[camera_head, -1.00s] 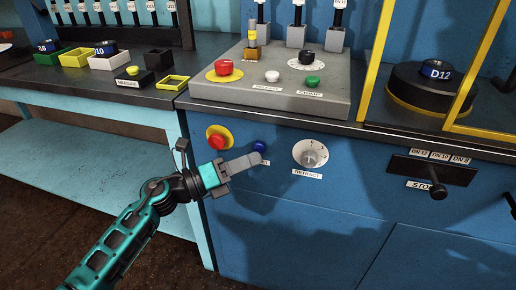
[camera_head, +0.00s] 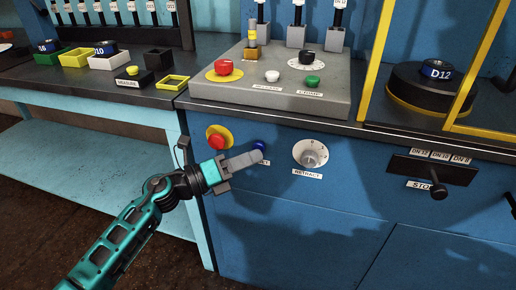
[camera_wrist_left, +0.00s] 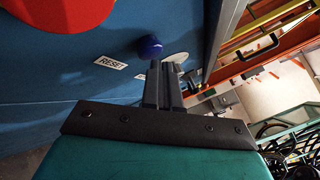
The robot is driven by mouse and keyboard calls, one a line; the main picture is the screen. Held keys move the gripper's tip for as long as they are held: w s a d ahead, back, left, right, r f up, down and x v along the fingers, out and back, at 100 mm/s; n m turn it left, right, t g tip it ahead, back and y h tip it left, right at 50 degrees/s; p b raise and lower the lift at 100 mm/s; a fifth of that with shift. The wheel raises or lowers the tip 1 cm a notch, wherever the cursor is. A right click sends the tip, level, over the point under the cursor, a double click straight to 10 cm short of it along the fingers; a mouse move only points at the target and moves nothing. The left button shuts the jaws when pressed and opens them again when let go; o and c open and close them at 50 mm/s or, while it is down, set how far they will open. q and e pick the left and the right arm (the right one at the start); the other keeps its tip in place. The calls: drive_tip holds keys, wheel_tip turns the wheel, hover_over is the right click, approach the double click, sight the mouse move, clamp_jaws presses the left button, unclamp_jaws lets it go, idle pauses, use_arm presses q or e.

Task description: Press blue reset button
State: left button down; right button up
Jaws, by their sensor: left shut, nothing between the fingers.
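The blue reset button (camera_head: 259,145) is a small round knob on the blue cabinet front, just right of the red emergency button. It also shows in the left wrist view (camera_wrist_left: 149,46), beside the white RESET label (camera_wrist_left: 111,62). My left gripper (camera_head: 259,156) is shut and empty, with its fingertips at the button's lower edge in the head view. In the left wrist view its fingertips (camera_wrist_left: 164,66) appear just beside the button; whether they touch it I cannot tell. The fingers partly cover the label in the head view. My right gripper is not in view.
A red button on a yellow plate (camera_head: 218,138) sits close left of the blue one. A grey RETRACT dial (camera_head: 310,153) is to its right. Above is a grey control box (camera_head: 270,92) with several buttons. A black handle (camera_head: 437,185) sticks out at right.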

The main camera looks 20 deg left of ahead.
use_arm(q)
drive_tip(key=shift+w, duration=0.45)
idle(0.3)
drive_tip(key=shift+s, duration=0.9)
drive_tip(key=s+p, duration=0.1)
drive_tip(key=s, duration=0.4)
drive_tip(key=shift+a, duration=0.15)
idle(0.8)
